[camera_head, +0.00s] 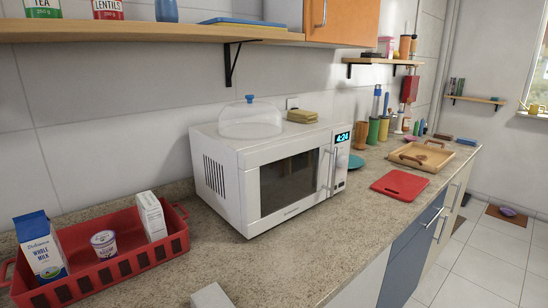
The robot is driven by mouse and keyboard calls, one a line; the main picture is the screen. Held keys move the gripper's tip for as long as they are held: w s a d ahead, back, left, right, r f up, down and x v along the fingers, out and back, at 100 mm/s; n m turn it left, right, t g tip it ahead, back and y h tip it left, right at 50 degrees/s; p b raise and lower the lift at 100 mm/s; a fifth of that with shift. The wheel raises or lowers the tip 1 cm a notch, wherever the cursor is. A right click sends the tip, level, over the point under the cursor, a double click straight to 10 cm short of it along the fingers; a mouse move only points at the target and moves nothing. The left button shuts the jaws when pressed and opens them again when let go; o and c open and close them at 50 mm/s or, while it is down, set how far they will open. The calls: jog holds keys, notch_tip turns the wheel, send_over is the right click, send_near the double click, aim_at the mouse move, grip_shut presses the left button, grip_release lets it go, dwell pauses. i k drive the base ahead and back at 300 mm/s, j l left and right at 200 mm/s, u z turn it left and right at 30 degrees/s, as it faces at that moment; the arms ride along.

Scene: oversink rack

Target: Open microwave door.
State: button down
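The white microwave (218,178) stands on the speckled counter near the middle of the view, turned with its front to the lower right. Its door (287,181) with a dark window is closed. An upright handle (331,172) runs along the door's right edge, beside the control panel with a lit display reading 4:24 (342,137). My gripper is not in view. A pale block shows at the bottom edge; I cannot tell whether it is part of my arm.
A clear dome with a blue knob (249,118) and a yellow stack (302,116) rest on the microwave. A red crate (125,265) with cartons stands to its left. A red board (399,184) and a wooden tray (421,157) lie to its right. The counter before the door is clear.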

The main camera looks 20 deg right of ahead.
aim_at(279, 180)
jog(key=i+l, duration=0.15)
jog(key=l, duration=0.2)
jog(key=i+l, duration=0.15)
jog(key=l, duration=0.15)
jog(key=i+l, duration=0.15)
jog(key=l, duration=0.2)
jog(key=i+l, duration=0.15)
jog(key=l, duration=0.2)
jog(key=u, duration=0.05)
